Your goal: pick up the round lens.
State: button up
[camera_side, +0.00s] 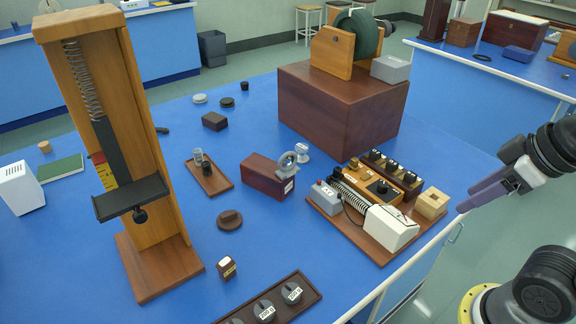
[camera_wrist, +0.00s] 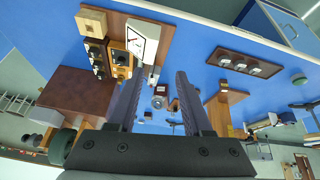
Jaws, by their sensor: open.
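A grey ring-shaped piece (camera_side: 287,165), which looks like the round lens in its mount, stands upright against the end of a dark red box (camera_side: 262,178) on the blue bench in the side view. What seems to be the same ring shows small between my fingers in the wrist view (camera_wrist: 158,102). A small silver round piece (camera_side: 302,152) stands just behind it. My gripper (camera_side: 466,201) is open and empty, high at the right of the side view, well away from the ring. Its two fingers also show in the wrist view (camera_wrist: 157,76).
A wooden board (camera_side: 322,204) with a coil, a white box and dark blocks lies between my gripper and the ring. A large brown box (camera_side: 335,112) stands behind. A tall wooden spring stand (camera_side: 150,255) is at left.

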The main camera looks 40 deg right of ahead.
jog(key=w+a+r+n+g+y, duration=0.1)
jog(key=w+a+r+n+y, duration=0.15)
jog(key=w+r+n, duration=1.05)
jog(key=w+a+r+n+g, duration=0.1)
jog(key=w+r, duration=0.1)
jog(key=w, duration=0.9)
jog(key=w+f+n+g+y, duration=0.1)
jog(key=w+f+n, duration=0.2)
jog(key=w, duration=0.6)
jog(key=g+y, duration=0.1)
jog(key=g, duration=0.1)
send_over(288, 170)
jog(key=d, duration=0.3)
jog(key=shift+m, duration=0.3)
notch_tip(288, 170, down, 24)
jog(key=shift+s+d+r, duration=0.1)
jog(key=shift+d, duration=0.05)
jog(key=shift+w+a+x, duration=0.15)
jog(key=shift+x, duration=1.35)
jog(key=shift+w+a+x, duration=0.15)
jog(key=shift+x, duration=1.35)
jog(key=shift+r, duration=0.1)
grip_shut()
